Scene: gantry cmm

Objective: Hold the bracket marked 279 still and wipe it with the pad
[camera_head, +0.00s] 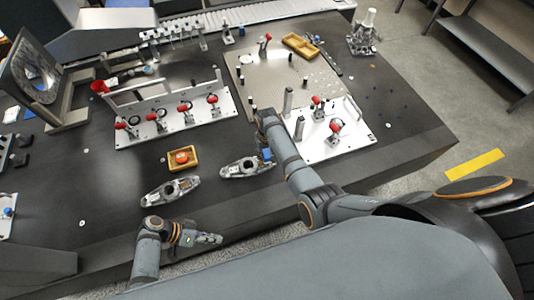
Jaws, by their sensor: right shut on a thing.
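Two grey metal brackets lie on the dark table in the head view: one at the left (170,191) and one further right (245,168). Their markings are too small to read, so I cannot tell which is 279. My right gripper (265,148) is at the right end of the right bracket, largely hidden by my arm. A small blue thing (266,155), which looks like the pad, shows there, and the gripper seems shut on it. Whether it touches the bracket is unclear. My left gripper (212,239) is near the table's front edge, below and apart from both brackets; its finger gap is unclear.
A small wooden tray (194,165) with a red round thing stands just above the brackets. Behind are fixture plates with red-handled clamps (188,128) and a perforated plate (265,75). A yellow tray (301,45) stands further back. The table's front left is mostly clear.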

